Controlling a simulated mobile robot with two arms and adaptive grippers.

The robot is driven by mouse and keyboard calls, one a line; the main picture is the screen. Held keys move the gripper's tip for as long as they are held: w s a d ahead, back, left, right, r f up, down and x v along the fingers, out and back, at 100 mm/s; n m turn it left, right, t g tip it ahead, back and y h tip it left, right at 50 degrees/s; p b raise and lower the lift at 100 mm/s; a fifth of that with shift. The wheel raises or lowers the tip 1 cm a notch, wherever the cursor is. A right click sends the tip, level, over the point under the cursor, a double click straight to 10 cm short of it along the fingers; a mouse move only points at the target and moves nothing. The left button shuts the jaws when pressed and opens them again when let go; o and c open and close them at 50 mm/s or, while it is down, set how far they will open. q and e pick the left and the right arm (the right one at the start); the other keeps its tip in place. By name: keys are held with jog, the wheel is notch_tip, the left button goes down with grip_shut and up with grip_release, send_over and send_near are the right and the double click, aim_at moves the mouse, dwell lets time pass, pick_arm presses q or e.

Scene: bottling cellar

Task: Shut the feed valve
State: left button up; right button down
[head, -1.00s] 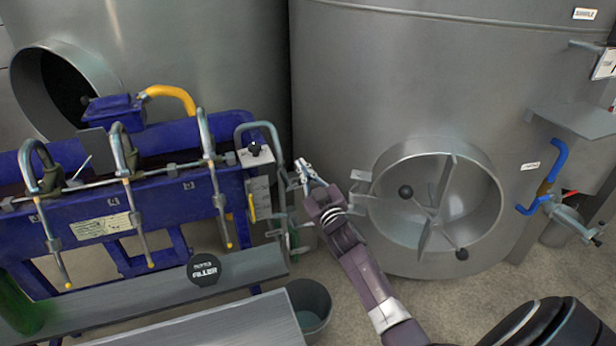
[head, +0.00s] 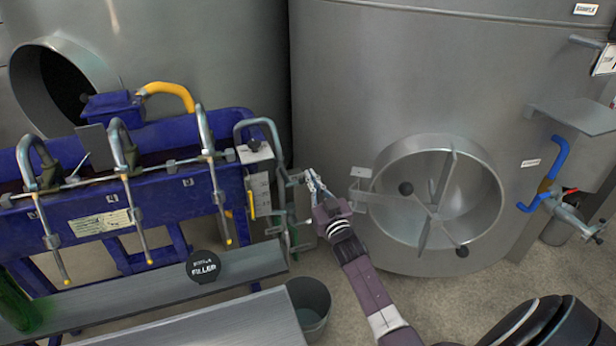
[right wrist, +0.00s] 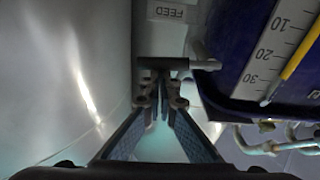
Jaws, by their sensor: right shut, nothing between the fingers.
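The feed valve (head: 293,179) is a small grey metal fitting at the right end of the blue filler, partly hidden by its frame. In the right wrist view its grey bar-like handle (right wrist: 178,64) lies crosswise just below a white FEED label (right wrist: 172,12). My right gripper (head: 312,178) is just right of the valve in the head view. In the right wrist view its fingertips (right wrist: 162,82) are together and empty, right at the handle. I cannot tell whether they touch it. My left gripper is not in view.
The blue filler (head: 80,210) with several spouts stands at left. A grey tank (head: 430,80) with a round open hatch (head: 440,195) is close on the right. A grey bucket (head: 311,310) stands on the floor below. A scale (right wrist: 275,50) is beside the handle.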

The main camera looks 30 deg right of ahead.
jog(key=shift+d+f+m, duration=0.15)
jog(key=shift+f+m, duration=0.2)
jog(key=shift+m, duration=0.35)
